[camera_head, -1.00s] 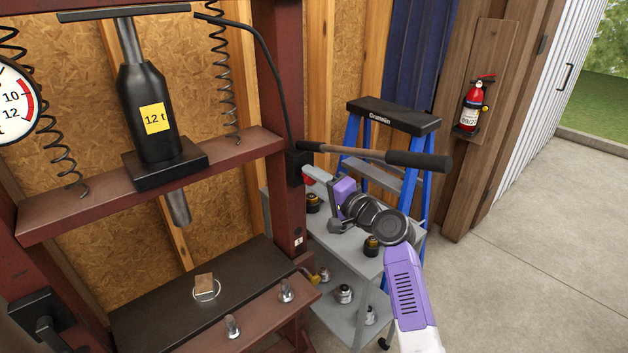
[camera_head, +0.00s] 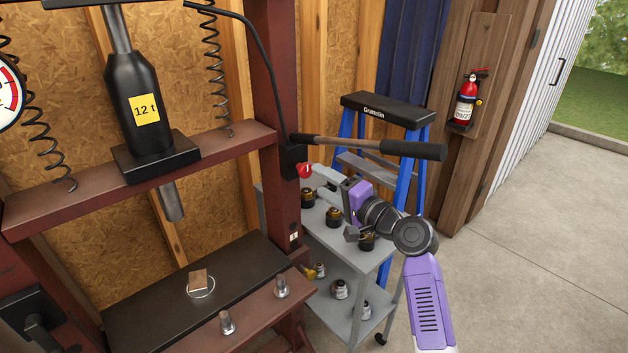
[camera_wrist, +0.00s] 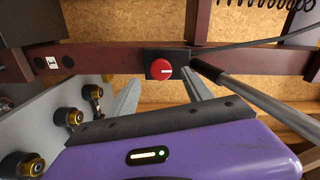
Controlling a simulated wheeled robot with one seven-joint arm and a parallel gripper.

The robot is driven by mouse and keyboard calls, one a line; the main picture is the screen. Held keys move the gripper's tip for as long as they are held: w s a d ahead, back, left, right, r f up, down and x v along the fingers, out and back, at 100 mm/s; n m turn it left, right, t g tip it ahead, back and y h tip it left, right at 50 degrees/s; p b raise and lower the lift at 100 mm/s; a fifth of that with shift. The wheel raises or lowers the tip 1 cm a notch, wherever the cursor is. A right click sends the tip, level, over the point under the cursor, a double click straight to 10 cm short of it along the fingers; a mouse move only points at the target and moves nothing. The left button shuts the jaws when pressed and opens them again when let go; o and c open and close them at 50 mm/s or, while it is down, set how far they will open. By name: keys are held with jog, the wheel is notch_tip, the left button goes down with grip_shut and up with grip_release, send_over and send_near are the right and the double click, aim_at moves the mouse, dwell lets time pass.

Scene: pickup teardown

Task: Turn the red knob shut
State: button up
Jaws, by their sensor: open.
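The red knob (camera_head: 304,171) sits on a black block (camera_head: 291,161) on the right post of the press, just below the handle's root. In the wrist view the knob (camera_wrist: 159,69) faces me with a pale pointer mark on its right part. My gripper (camera_head: 321,177) reaches toward the knob from the right, below the pump handle. In the wrist view its two grey fingers (camera_wrist: 160,97) are spread, one each side below the knob, and nothing is between them. Whether a fingertip touches the knob cannot be told.
The long pump handle (camera_head: 365,146) passes just above my gripper, and on the right in the wrist view. A grey cart (camera_head: 347,258) with several fittings stands below. A blue stepladder (camera_head: 389,110) is behind. Open floor lies to the right.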

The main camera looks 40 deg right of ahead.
jog(key=shift+s, duration=0.95)
jog(key=s+d+r+h, duration=0.2)
jog(key=s+d+h, duration=0.1)
jog(key=h, duration=0.1)
jog(key=s+a+f+n+g+y+b, duration=0.1)
jog(key=s+a+f+n, duration=0.4)
jog(key=s+a, duration=0.4)
jog(key=s+a+f+n+g+y+b, duration=0.1)
jog(key=s+a+f+n, duration=0.4)
jog(key=s+a, duration=0.5)
jog(key=s+a+f+n+g+y, duration=0.1)
jog(key=s+a+f+n, duration=0.4)
jog(key=s+a, duration=0.5)
jog(key=s+y, duration=0.1)
jog(key=s, duration=0.5)
jog(key=shift+s+a+f+n+y+b, duration=0.2)
jog(key=shift+s+n+y+b, duration=0.1)
jog(key=shift+n+b, duration=0.1)
